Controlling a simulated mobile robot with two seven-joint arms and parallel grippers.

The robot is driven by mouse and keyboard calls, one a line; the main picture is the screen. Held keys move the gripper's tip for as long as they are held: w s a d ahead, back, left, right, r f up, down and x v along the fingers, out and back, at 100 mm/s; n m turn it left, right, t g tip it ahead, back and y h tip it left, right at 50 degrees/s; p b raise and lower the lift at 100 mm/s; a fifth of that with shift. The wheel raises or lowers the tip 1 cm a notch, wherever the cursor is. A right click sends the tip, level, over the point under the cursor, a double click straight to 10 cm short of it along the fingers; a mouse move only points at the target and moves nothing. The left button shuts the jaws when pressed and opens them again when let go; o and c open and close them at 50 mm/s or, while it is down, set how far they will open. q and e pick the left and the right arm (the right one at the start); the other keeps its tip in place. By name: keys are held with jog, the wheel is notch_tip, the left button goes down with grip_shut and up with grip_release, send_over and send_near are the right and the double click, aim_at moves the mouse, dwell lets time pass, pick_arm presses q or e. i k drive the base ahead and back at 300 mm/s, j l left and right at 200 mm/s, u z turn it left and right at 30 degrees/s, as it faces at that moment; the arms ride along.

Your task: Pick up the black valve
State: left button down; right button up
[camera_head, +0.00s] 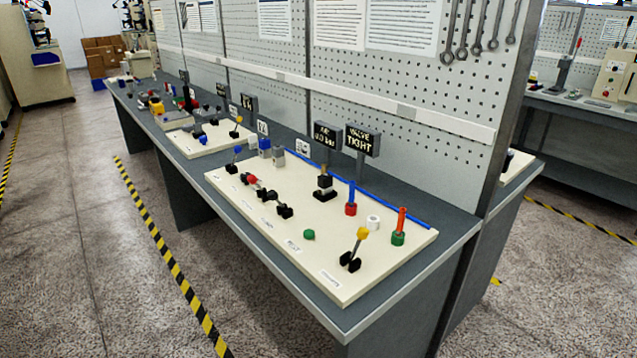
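Neither gripper is in view. A cream board (334,289) lies on the grey bench and holds several small parts. Several parts on it are black, and I cannot tell for sure which is the black valve. A small black fitting (285,211) lies near the board's middle front. A black block with a brass-coloured middle (325,185) stands upright behind it, below the display reading "AIR 0.0 bar" (328,135). A black bracket (350,262) carries a tilted lever with a yellow knob (362,233). Another display (362,140) reads "VALVE TIGHT".
A blue rod in a red base (351,209), a white ring (373,222), a red rod in a green base (398,238) and a green disc (309,234) are on the board. A pegboard wall (380,80) rises behind. The floor in front (90,260) is clear.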

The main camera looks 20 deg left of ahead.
aim_at(324, 188)
jog(key=i+j+z, duration=0.1)
jog(key=j, duration=1.1)
jog(key=i+j+z, duration=0.15)
jog(key=j, duration=1.1)
jog(key=i+j+z, duration=0.1)
jog(key=j, duration=1.15)
